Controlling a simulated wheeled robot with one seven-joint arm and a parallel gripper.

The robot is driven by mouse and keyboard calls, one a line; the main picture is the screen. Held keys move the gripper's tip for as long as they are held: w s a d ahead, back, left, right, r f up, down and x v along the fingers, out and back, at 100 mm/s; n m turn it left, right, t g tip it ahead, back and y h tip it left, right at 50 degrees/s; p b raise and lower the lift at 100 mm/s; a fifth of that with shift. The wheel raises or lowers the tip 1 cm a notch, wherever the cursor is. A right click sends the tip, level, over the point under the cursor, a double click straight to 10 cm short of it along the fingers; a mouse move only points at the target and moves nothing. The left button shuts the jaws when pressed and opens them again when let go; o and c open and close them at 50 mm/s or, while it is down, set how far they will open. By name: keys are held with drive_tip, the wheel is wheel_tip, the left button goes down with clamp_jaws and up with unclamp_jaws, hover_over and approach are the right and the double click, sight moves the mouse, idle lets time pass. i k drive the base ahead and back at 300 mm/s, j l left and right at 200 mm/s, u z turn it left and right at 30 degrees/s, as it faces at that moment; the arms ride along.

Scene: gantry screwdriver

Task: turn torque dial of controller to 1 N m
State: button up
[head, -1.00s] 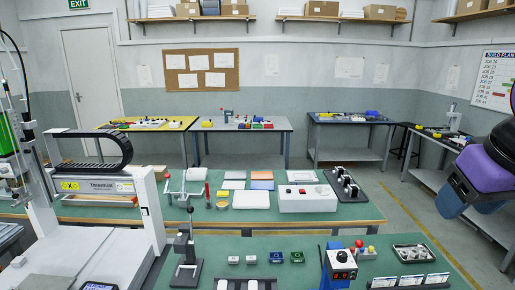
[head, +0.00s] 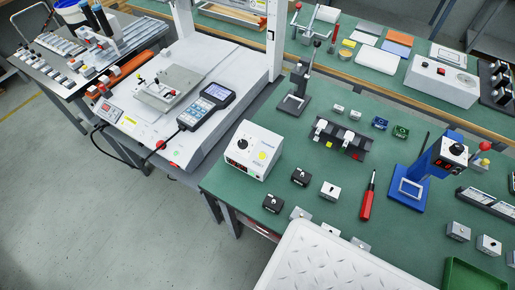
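A white box (head: 250,158) that looks like the controller stands at the front left corner of the green workbench, just right of the gantry machine. The dial's setting and scale are too small to read. Nothing touches the box. My gripper is not in view.
A grey handheld pendant (head: 206,105) lies on the gantry machine's base (head: 215,65). Small switch boxes (head: 300,177), a red screwdriver (head: 368,197), a black rack (head: 342,138) and a blue stand (head: 408,187) are on the green bench (head: 318,208). Open floor (head: 130,215) lies at the left.

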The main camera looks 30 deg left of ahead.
sight(242, 144)
drive_tip(key=k+j+u, duration=0.15)
drive_tip(key=j+u, duration=1.5)
drive_tip(key=i+j, duration=0.05)
drive_tip(key=j, duration=0.05)
